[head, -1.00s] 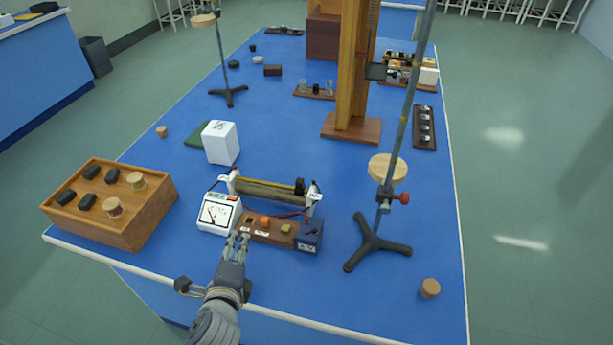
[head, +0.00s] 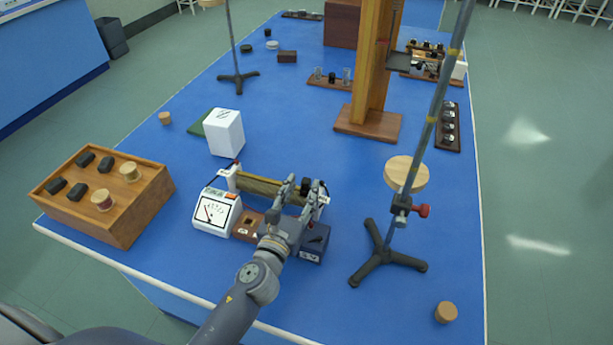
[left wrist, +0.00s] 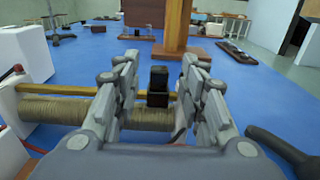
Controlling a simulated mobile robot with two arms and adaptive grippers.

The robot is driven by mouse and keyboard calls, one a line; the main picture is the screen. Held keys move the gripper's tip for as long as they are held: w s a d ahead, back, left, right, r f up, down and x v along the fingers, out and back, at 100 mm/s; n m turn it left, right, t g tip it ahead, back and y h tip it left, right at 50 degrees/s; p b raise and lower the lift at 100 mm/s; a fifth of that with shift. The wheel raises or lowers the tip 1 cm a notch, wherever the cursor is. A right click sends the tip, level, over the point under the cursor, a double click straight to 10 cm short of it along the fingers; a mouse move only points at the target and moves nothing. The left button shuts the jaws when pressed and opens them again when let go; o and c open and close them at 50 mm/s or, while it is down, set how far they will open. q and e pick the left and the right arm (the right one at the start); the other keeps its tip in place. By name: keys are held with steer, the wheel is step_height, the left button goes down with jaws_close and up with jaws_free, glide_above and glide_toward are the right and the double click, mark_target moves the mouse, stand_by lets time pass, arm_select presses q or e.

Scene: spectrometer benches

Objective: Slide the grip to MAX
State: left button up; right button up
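The slide rheostat has a brown wire-wound coil (head: 258,187) under a brass rod, and its coil also shows in the left wrist view (left wrist: 58,110). Its black grip (left wrist: 158,86) sits on the rod near the right end; in the head view the grip (head: 305,185) shows between my fingers. My left gripper (head: 304,188) is open over that end. In the left wrist view its fingers (left wrist: 160,65) stand on either side of the grip, with gaps visible on both sides. I cannot read a MAX mark. My right gripper is not in view.
A white meter (head: 216,212) stands left of my arm, and a dark box (head: 314,243) stands close to its right. A white block (head: 226,132) stands behind the rheostat. A tripod stand (head: 385,262) is on the right. A wooden box (head: 130,215) is at left.

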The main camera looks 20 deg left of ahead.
mark_target(305, 184)
arm_select(q)
steer(key=shift+w, duration=1.95)
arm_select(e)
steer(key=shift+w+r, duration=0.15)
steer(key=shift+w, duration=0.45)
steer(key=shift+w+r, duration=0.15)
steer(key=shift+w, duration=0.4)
